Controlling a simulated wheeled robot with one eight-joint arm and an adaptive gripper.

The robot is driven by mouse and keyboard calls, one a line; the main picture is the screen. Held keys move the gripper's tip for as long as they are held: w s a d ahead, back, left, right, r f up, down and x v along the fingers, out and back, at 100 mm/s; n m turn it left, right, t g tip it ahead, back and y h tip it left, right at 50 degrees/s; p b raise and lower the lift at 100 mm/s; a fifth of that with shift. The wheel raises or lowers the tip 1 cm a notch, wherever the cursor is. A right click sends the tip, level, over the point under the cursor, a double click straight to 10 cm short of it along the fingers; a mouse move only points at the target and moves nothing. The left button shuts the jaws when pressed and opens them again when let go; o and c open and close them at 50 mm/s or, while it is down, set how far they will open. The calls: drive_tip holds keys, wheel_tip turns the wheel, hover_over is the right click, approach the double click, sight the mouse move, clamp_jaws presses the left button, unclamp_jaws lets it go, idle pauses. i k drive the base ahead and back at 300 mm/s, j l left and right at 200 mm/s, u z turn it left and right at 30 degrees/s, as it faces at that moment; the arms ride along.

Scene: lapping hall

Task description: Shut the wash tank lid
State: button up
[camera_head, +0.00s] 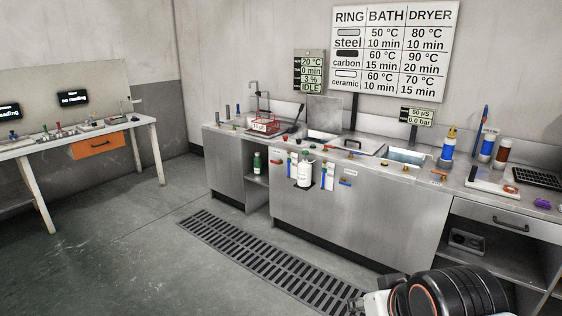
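A steel counter (330,215) runs along the back wall. A grey square lid (325,110) stands raised, roughly upright, behind an open basin (318,136) left of the counter's middle. It looks like the wash tank lid, though no label on it is readable. A flat panel with a dark handle (354,144) lies to the right of that basin. A second open basin (405,157) with bluish content is further right. Part of my arm shows at the bottom right, far in front of the counter. My gripper cannot be made out.
A red wire basket (265,122) stands left of the raised lid. A floor grate (265,262) lies before the counter. A table with an orange drawer (97,146) stands at left. The floor between is clear.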

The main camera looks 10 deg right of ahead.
sight(324, 114)
drive_tip(key=i+l+z, duration=0.25)
drive_tip(key=i, duration=0.8)
drive_tip(key=i+z, duration=0.25)
drive_tip(key=i, duration=0.8)
drive_tip(key=i+u, duration=0.15)
drive_tip(key=i, duration=0.3)
drive_tip(key=i+l+u, duration=0.15)
drive_tip(key=i, duration=0.25)
drive_tip(key=i+l+u, duration=0.15)
drive_tip(key=i, duration=0.3)
drive_tip(key=i+l+u, duration=0.15)
drive_tip(key=i, duration=0.25)
drive_tip(key=k+l, duration=0.1)
drive_tip(key=k, duration=1)
drive_tip(key=i+j+z, duration=0.2)
drive_tip(key=i, duration=0.6)
drive_tip(key=i+l, duration=0.05)
drive_tip(key=l, duration=0.05)
